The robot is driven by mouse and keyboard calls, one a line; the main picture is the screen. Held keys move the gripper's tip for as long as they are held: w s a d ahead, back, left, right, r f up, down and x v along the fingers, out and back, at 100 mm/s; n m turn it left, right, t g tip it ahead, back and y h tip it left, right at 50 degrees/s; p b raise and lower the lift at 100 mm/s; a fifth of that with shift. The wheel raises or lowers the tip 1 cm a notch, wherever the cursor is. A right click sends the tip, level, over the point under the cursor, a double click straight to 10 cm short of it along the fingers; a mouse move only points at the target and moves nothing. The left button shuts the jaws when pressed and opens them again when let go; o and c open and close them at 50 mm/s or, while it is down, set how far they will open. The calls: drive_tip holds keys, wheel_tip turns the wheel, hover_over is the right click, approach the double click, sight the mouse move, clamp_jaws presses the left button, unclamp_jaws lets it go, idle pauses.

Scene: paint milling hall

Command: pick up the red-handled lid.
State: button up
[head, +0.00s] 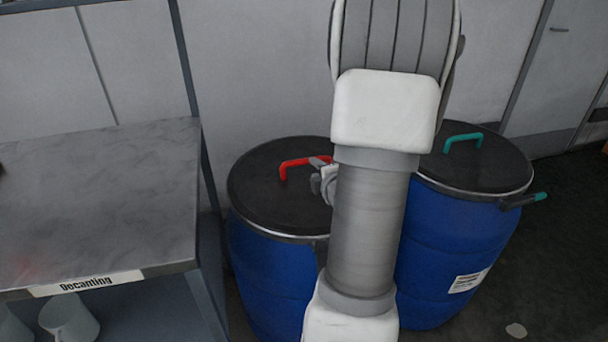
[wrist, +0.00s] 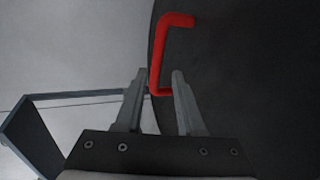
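The red-handled lid (head: 262,196) is black and round and sits on the left blue drum. Its red bar handle (head: 290,163) stands up from the lid; its right part is hidden behind my gripper and arm in the head view. In the wrist view the red handle (wrist: 177,22) lies ahead of my gripper (wrist: 161,80), with its near end between the fingertips. The fingers are apart, and I cannot tell whether either touches the handle. The lid's black top (wrist: 260,70) fills the right of the wrist view.
A grey table (head: 110,200) labelled "Decanting" stands close on the left, with white jugs (head: 70,318) below. A wall is behind.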

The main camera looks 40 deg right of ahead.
sight(307, 160)
drive_tip(key=b+x, duration=0.1)
drive_tip(key=x, duration=0.7)
drive_tip(key=shift+w+r, duration=0.1)
drive_tip(key=shift+r, duration=0.1)
clamp_jaws()
drive_tip(key=shift+r, duration=0.15)
idle(1.0)
